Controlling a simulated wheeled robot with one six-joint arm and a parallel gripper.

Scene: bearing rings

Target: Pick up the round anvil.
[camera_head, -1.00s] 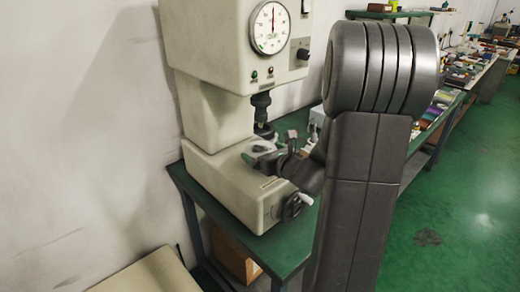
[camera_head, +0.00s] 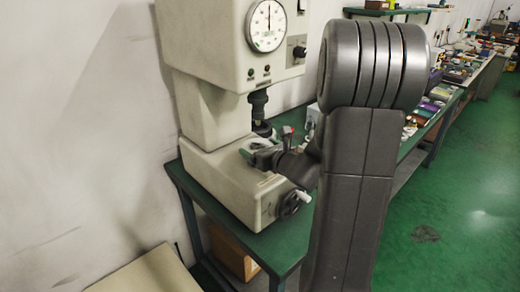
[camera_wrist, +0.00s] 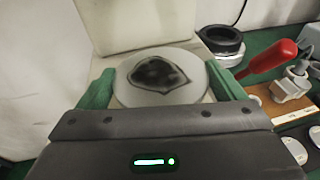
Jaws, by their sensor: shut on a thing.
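The round anvil (camera_wrist: 160,76) is a pale grey disc with a dark patch on its top. In the wrist view it sits between the two green fingers of my gripper (camera_wrist: 160,88), one on each side. My gripper is shut on it. In the head view my gripper (camera_head: 255,154) is low over the base of the cream testing machine (camera_head: 225,180), below its dark spindle (camera_head: 260,108). The anvil is mostly hidden there by the gripper. I cannot tell whether it is clear of the machine.
The machine stands on a green table (camera_head: 285,250) against a white wall. A red-handled tool (camera_wrist: 272,56), a dark ring-shaped part (camera_wrist: 223,42) and small parts lie to the right in the wrist view. A handwheel (camera_head: 290,204) sticks out at the machine's front.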

